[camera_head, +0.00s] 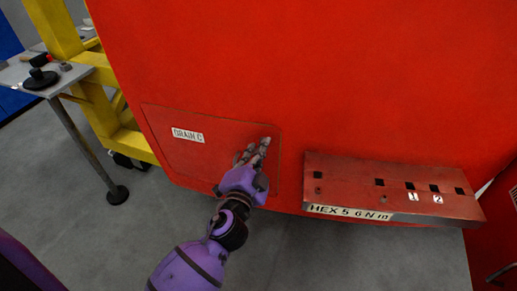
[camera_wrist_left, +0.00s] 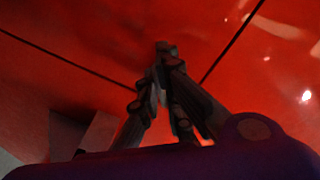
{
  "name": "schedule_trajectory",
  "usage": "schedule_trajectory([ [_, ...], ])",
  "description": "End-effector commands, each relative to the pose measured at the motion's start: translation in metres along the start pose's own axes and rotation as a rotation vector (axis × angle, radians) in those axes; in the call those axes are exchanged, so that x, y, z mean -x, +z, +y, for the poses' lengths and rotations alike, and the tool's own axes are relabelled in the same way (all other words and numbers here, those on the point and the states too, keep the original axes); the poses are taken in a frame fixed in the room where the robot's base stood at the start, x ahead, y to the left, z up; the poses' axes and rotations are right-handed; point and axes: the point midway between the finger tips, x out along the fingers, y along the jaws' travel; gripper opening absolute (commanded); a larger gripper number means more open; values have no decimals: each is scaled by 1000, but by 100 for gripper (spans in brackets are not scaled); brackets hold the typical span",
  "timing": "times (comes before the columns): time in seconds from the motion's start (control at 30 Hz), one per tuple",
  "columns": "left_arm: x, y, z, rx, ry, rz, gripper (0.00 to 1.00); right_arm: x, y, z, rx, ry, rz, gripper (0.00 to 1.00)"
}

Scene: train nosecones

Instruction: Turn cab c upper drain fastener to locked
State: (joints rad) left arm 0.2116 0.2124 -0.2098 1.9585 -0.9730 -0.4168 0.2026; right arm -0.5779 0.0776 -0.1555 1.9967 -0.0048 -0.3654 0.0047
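The red drain panel (camera_head: 215,165) has a white label reading DRAIN C (camera_head: 188,135) and lies flush in the red cab wall. My left gripper (camera_head: 260,146) is at the panel's upper right corner, its fingertips close to or touching the surface. In the left wrist view, the fingers of my left gripper (camera_wrist_left: 165,50) converge and their tips look together, with dark panel seams behind. No fastener can be made out; the fingers cover that corner. Whether anything is between the tips is too dark to tell. My right gripper is not in view.
A red tool ledge (camera_head: 345,170) labelled HEX 5 6 N m, with several square holes, juts out to the right of the panel. A grey table (camera_head: 30,72) with small dark parts and a yellow frame (camera_head: 95,70) stand at left. Grey floor is clear below.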

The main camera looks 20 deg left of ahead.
Motion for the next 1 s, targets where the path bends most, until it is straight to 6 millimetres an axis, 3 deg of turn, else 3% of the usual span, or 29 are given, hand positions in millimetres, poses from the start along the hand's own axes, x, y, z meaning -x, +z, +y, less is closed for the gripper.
schedule_trajectory([
  [0.6, 0, -1, -3, -528, -1, 0, 0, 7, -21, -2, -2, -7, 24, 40],
  [1.0, 0, 0, -2, -678, 0, -1, 0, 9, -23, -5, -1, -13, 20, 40],
])
